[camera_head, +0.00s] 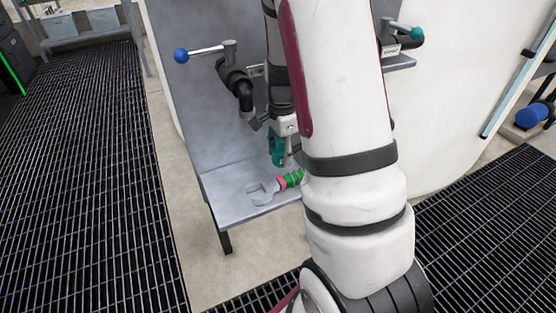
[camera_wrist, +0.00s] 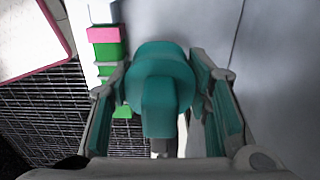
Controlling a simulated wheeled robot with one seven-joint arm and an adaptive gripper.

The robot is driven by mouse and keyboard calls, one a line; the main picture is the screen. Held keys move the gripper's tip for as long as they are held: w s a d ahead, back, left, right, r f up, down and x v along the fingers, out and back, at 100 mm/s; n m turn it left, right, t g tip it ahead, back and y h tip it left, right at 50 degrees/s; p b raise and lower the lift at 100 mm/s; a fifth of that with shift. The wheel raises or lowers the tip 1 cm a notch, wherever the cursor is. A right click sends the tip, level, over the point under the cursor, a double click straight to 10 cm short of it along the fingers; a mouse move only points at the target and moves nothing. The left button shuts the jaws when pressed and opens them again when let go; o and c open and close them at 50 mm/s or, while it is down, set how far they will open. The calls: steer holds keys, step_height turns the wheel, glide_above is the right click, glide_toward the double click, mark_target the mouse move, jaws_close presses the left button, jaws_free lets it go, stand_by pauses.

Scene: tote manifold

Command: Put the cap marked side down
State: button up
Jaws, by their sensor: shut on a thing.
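A teal cap-like piece (camera_wrist: 163,92), rounded with a blocky grip, sits between the two fingers of my gripper (camera_wrist: 165,75) in the wrist view. The fingers with their teal pads close on it from left and right. I cannot see a mark on it. In the head view my gripper (camera_head: 279,152) points down just above a grey shelf (camera_head: 235,205). Teal shows there, but I cannot separate cap from finger pads. Whether the piece touches the shelf is unclear.
A wrench (camera_head: 263,193) with a pink and green handle lies on the shelf beside my gripper. Pipe fittings with a blue-ball lever (camera_head: 181,56) and a teal-ball lever (camera_head: 417,34) stand out from the grey panel (camera_head: 185,110). My arm hides the shelf's right part.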

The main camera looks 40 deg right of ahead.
mark_target(279, 156)
steer(key=shift+w+d, duration=0.2)
steer(key=shift+w, duration=0.25)
steer(key=shift+w+d, duration=0.2)
steer(key=shift+w, duration=0.25)
steer(key=shift+w+d+f+b, duration=0.15)
steer(key=shift+w+f+b, duration=0.1)
steer(key=shift+b, duration=0.1)
steer(key=shift+f+b, duration=0.85)
steer(key=shift+f, duration=0.7)
steer(key=shift+s+f, duration=0.1)
steer(key=o, duration=1.2)
steer(key=shift+f, duration=0.1)
steer(key=shift+o, duration=0.2)
step_height(279, 156, up, 12)
steer(key=p, duration=0.4)
steer(key=shift+r+p, duration=0.2)
steer(key=shift+p, duration=0.15)
